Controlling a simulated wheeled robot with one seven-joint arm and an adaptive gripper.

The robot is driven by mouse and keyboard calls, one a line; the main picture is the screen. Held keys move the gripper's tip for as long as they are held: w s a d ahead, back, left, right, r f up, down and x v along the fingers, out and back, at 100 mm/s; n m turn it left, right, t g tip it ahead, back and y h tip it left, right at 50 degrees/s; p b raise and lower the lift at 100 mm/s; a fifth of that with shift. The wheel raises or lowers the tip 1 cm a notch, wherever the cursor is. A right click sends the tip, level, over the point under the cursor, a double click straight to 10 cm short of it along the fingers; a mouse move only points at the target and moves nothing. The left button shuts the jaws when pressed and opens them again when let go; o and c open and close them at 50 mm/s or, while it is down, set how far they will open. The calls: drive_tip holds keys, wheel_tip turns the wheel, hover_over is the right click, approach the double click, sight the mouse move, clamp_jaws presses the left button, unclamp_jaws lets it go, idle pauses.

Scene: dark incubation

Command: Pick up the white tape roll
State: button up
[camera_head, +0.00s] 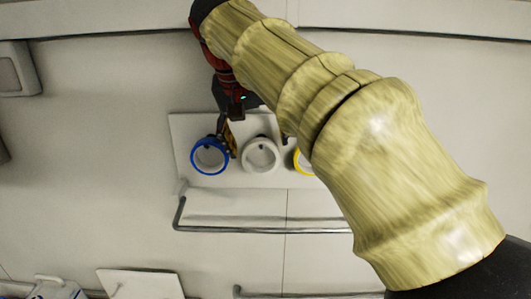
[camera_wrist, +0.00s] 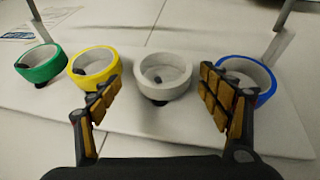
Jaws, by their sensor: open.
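The white tape roll (camera_head: 261,156) hangs on a peg on a white board, between a blue roll and a yellow roll in the head view. In the wrist view the white roll (camera_wrist: 163,76) is ahead of my gripper (camera_wrist: 160,98), and its ring lies between the two finger lines. My gripper is open and empty, with its padded fingers spread wide. In the head view my gripper (camera_head: 232,132) is near the board, partly hidden by my arm.
A blue tape roll (camera_wrist: 247,76) is close to the right finger. A yellow roll (camera_wrist: 94,67) is close to the left finger, with a green roll (camera_wrist: 41,64) farther left. The white board (camera_wrist: 200,122) carries them. A metal rail (camera_head: 260,230) runs below the board in the head view.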

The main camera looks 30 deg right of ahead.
sight(264, 168)
drive_tip(key=p+x, duration=0.1)
drive_tip(key=x, duration=0.4)
drive_tip(key=shift+w+a, duration=0.1)
drive_tip(key=shift+w, duration=0.05)
drive_tip(key=shift+w+f, duration=0.1)
drive_tip(key=shift+f, duration=0.5)
drive_tip(key=shift+c, duration=0.8)
drive_tip(key=c, duration=0.8)
